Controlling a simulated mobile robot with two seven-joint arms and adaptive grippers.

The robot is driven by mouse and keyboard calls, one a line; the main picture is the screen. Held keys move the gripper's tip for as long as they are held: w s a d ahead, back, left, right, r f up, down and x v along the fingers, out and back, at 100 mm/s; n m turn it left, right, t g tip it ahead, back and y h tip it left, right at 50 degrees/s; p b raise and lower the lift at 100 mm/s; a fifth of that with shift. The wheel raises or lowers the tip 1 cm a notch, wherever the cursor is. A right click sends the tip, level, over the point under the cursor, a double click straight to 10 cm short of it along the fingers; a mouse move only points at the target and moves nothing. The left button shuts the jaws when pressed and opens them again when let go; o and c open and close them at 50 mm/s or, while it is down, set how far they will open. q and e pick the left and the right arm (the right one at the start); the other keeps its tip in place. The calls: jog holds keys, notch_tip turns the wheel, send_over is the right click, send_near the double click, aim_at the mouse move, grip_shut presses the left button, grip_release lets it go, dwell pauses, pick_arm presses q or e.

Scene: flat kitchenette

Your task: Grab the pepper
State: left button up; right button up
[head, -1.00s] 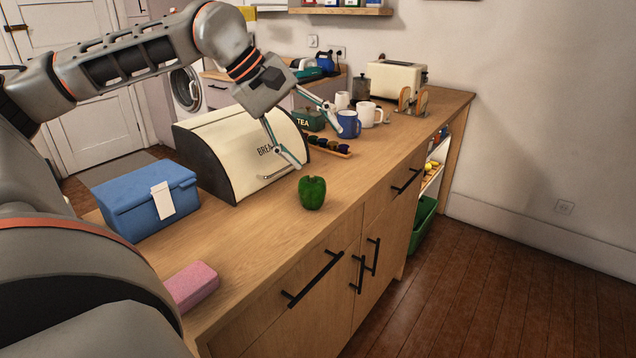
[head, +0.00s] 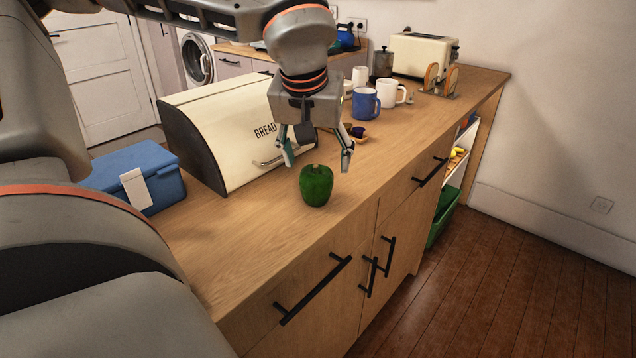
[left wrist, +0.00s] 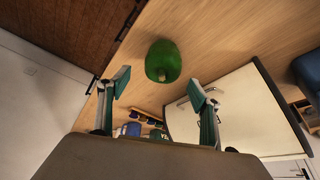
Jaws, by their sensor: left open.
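The green pepper (head: 316,187) stands upright on the wooden counter, in front of the bread bin. My left gripper (head: 318,160) is open and empty, fingers pointing down, just above and behind the pepper in the head view. In the left wrist view the pepper (left wrist: 163,62) lies beyond the fingertips, roughly in line with the gap between them (left wrist: 160,85). No finger appears to touch it. My right gripper is not in view.
The cream bread bin (head: 235,130) stands close behind the pepper. A blue box (head: 130,175) is at the left. A blue mug (head: 365,103), a white mug (head: 391,94) and a toaster (head: 424,55) stand farther back. The counter's front edge is near the pepper.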

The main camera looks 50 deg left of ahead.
aim_at(316, 167)
pick_arm(q)
jog(key=x, duration=0.3)
jog(key=shift+s, duration=0.3)
jog(key=shift+w+a+f+b, duration=0.15)
jog(key=shift+w+f+b, duration=0.1)
jog(key=shift+f+b, duration=0.1)
jog(key=shift+r, duration=0.1)
jog(key=c, duration=1.2)
jog(key=shift+r, duration=0.1)
